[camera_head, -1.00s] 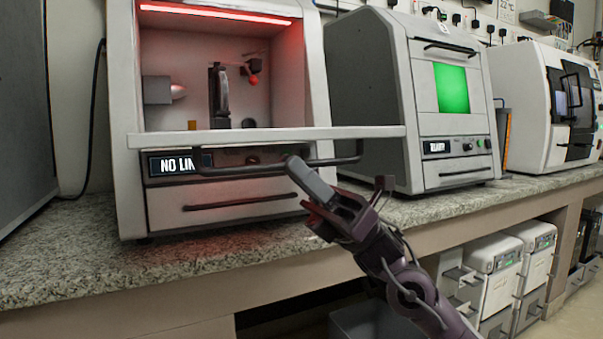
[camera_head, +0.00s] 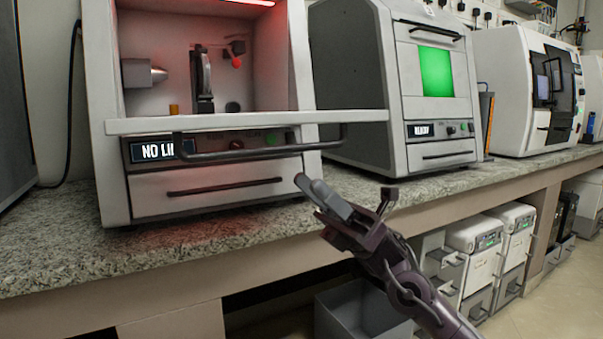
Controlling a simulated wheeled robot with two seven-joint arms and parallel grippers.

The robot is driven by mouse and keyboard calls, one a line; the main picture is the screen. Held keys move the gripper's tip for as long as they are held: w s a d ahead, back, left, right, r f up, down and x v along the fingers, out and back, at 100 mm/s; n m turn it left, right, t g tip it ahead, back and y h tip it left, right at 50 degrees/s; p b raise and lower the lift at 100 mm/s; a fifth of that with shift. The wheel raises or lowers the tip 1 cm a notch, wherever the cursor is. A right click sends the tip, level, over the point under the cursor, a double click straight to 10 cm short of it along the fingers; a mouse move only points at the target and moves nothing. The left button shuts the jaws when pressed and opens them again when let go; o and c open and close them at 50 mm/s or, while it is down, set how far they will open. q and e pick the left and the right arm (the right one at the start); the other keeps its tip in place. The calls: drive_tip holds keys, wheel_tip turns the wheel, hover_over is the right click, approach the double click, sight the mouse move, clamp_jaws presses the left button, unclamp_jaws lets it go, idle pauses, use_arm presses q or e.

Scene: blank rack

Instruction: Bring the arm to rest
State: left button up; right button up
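My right gripper (camera_head: 313,190) shows at the lower middle, its arm coming in from the bottom right. It is in front of the bench edge, below and right of the long black handle (camera_head: 270,147) of the open machine, and apart from it. I see nothing held in it. My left gripper is not in view.
The red-lit machine (camera_head: 215,194) stands open on the granite bench (camera_head: 60,240), its front bar jutting out. A grey machine with a green window (camera_head: 435,72) and a white machine (camera_head: 500,90) stand to the right. A grey bin (camera_head: 340,315) is below the bench.

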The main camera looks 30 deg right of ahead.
drive_tip(key=shift+d+f, duration=0.15)
drive_tip(key=shift+f, duration=0.05)
idle(0.4)
